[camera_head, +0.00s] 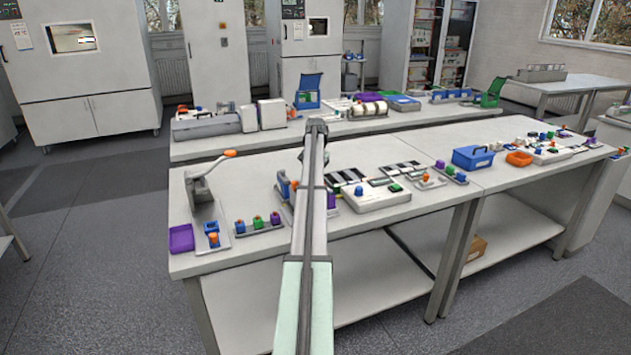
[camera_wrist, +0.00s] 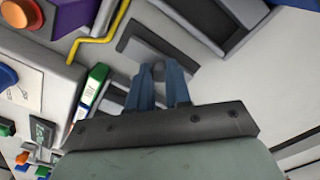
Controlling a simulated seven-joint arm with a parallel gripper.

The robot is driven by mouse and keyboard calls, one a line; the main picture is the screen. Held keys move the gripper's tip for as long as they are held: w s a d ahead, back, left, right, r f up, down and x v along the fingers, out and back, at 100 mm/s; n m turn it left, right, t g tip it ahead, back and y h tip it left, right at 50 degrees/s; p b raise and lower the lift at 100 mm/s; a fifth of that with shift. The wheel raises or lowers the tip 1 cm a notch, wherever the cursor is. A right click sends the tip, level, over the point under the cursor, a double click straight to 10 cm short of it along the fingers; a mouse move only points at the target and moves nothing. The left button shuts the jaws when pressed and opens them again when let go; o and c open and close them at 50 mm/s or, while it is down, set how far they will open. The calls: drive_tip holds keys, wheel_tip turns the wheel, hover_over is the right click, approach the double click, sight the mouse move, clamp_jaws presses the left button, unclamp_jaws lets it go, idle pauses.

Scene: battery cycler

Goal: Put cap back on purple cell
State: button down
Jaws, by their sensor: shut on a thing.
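My gripper (camera_wrist: 160,72) is in the wrist view, with its two blue-grey fingers close together. It is shut on a small greyish piece (camera_wrist: 158,72), mostly hidden between the fingertips; I cannot tell for sure that it is the cap. A purple block (camera_wrist: 76,14) at the upper left of the wrist view is apart from the fingers; I cannot tell whether it is the purple cell. In the head view my arm hides the gripper. A small purple piece (camera_head: 275,217) sits in a grey rack left of my arm.
In the wrist view, a yellow bent rod (camera_wrist: 100,38) and a grey L-shaped bracket (camera_wrist: 140,40) are near the fingertips. An orange-red round knob (camera_wrist: 10,18) is at the far left. In the head view, a purple tray (camera_head: 181,238) and a lever press (camera_head: 200,187) stand at the bench's left.

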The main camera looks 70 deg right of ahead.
wheel_tip(320, 180, up, 9)
drive_tip(key=s+a+r, duration=0.6)
drive_tip(key=s+a, duration=0.3)
drive_tip(key=a, duration=0.2)
drive_tip(key=shift+w+d+f, duration=0.1)
drive_tip(key=shift+w+f, duration=0.05)
drive_tip(key=shift+f, duration=1.4)
drive_tip(key=shift+w+d+f, duration=0.1)
drive_tip(key=shift+f, duration=1.45)
drive_tip(key=shift+f, duration=0.6)
idle(0.4)
drive_tip(key=c, duration=0.5)
unclamp_jaws()
drive_tip(key=shift+r, duration=0.15)
wheel_tip(320, 180, up, 7)
idle(1.3)
